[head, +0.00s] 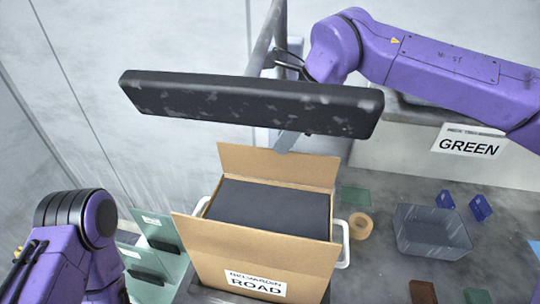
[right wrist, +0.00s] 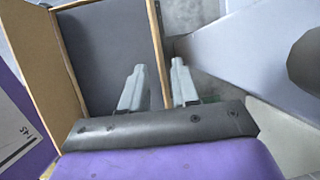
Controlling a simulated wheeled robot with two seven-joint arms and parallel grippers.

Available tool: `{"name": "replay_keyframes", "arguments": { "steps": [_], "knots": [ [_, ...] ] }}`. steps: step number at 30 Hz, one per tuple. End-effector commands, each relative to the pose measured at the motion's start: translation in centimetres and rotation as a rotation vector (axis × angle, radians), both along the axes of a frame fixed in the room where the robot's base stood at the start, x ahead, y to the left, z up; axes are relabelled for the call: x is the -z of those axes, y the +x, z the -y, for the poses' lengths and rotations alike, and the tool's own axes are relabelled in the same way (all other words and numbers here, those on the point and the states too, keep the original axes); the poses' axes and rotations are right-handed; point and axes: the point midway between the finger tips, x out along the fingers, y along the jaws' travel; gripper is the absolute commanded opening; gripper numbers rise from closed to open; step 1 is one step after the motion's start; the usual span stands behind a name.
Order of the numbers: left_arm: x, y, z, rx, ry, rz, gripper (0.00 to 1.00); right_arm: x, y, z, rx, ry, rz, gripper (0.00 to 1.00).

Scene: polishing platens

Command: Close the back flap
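An open cardboard box (head: 240,277) labelled "ROAD" stands in the lower middle of the head view with a dark, flat-topped content (head: 265,208) inside. Its back flap (head: 270,165) stands up at the far side. My right gripper (head: 287,142) is above it; its black body hides most of the fingers, and only a grey tip shows by the flap's top edge. In the right wrist view, the two fingers (right wrist: 159,66) are apart, with the thin edge of the back flap (right wrist: 156,42) running between them. My left arm is at lower left; its gripper is out of view.
A clear grey bin (head: 432,232), a tape roll (head: 360,225) and small blue pieces (head: 480,208) lie right of the box. Green panels (head: 160,235) stand to its left. A "GREEN" sign (head: 468,143) is on a pale container behind. A white handle (head: 345,245) flanks the box.

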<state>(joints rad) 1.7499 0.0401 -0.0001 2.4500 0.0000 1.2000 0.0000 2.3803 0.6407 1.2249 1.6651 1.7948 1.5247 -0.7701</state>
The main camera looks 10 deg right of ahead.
Motion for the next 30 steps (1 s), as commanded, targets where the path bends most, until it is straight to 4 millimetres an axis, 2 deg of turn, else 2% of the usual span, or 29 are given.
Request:
{"name": "replay_keyframes", "arguments": {
  "steps": [6,10,14,20,23,30],
  "knots": [
    [-0.8,0.0,0.0,0.0,0.0,0.0,0.3,3.7,0.8,-1.8,-0.011,-0.003,-0.006,0.3],
    [-1.1,0.0,0.0,0.0,0.0,0.0,0.3,5.5,1.2,-2.5,-0.012,-0.001,-0.006,0.3],
    [-1.2,0.0,0.0,0.0,0.0,0.0,0.3,6.3,1.3,-2.7,-0.009,-0.002,-0.004,0.3],
    [-1.1,0.0,0.0,0.0,0.0,0.0,0.3,6.3,1.4,-2.6,-0.006,-0.002,-0.003,0.3],
    [-1.1,0.0,0.0,0.0,0.0,0.0,0.3,6.3,1.4,-2.5,-0.006,-0.002,-0.003,0.01],
    [-1.1,0.0,0.0,0.0,0.0,0.0,0.3,6.3,1.3,-2.5,-0.006,-0.001,-0.005,0.0]
  ]
}}
